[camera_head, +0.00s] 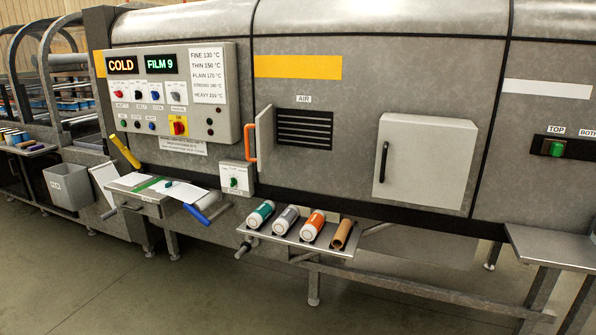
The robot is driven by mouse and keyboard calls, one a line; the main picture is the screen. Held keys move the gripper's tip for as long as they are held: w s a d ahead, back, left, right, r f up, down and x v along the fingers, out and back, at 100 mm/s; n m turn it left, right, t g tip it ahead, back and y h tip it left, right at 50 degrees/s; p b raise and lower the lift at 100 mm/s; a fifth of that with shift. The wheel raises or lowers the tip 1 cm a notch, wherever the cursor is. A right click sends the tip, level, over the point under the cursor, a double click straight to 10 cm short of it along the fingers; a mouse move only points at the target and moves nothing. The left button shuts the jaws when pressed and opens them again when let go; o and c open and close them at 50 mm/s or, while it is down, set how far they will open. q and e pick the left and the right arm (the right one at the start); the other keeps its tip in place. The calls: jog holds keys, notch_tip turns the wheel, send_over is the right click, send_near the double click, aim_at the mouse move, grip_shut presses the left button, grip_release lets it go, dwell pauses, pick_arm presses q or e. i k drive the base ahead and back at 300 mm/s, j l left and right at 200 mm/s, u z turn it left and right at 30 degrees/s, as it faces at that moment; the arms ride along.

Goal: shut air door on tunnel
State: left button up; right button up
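The tunnel (380,75) is a long grey metal housing across the view. Below its AIR label (304,99) is a dark slatted vent (304,129). The air door (265,140) is a narrow grey panel at the vent's left side, standing open and swung out toward me, seen nearly edge-on. An orange handle (250,143) is on the door. The vent is uncovered. Neither of my grippers shows in this view.
A control panel (215,92) is left of the door, with a small switch box (236,178) below. A closed grey cover with a black handle (425,160) is to the right. A shelf (290,240) with several rolls juts out below. A metal table (555,245) stands at right.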

aim_at(263, 124)
jog(key=i+j+z, duration=0.1)
jog(key=j, duration=0.35)
jog(key=i+j+z, duration=0.1)
jog(key=i+j, duration=0.15)
jog(key=j, duration=0.2)
jog(key=i+j+z, duration=0.1)
jog(key=j, duration=0.35)
jog(key=i+j, duration=0.15)
jog(key=j, duration=0.35)
jog(key=i+j+z, duration=0.15)
jog(key=j, duration=0.35)
jog(key=i+j+z, duration=0.1)
jog(key=j, duration=0.35)
